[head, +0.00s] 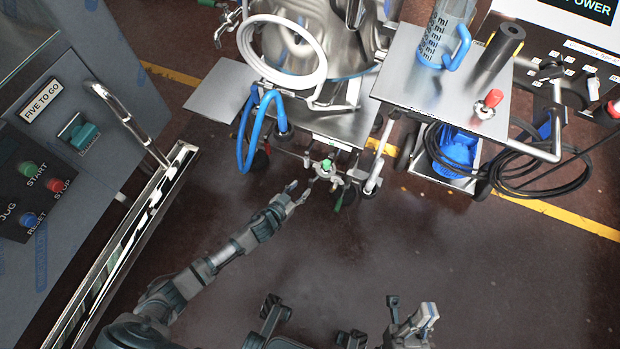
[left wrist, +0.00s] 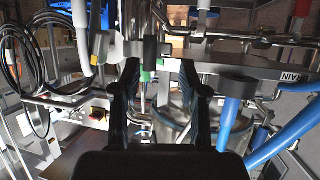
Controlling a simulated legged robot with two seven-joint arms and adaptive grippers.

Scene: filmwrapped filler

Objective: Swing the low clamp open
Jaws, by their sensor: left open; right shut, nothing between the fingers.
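The low fitting (head: 330,178) under the steel vessel has a green knob on top and a green handle hanging below; the clamp cannot be clearly told apart from the metal parts around it. My left gripper (head: 298,192) is just left of this fitting, open and apart from it. In the left wrist view my left gripper (left wrist: 160,78) has its two dark fingers spread, with a black knob (left wrist: 150,50) and pipes beyond them. My right gripper (head: 428,312) is low in the head view, shut and empty, far from the fitting.
The steel vessel (head: 310,40) stands on a trolley with blue hoses (head: 244,140). A steel cart (head: 420,85) carries a jug (head: 446,35) on the right. A control cabinet (head: 75,100) with a rail is at left. The floor (head: 480,270) in front is clear.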

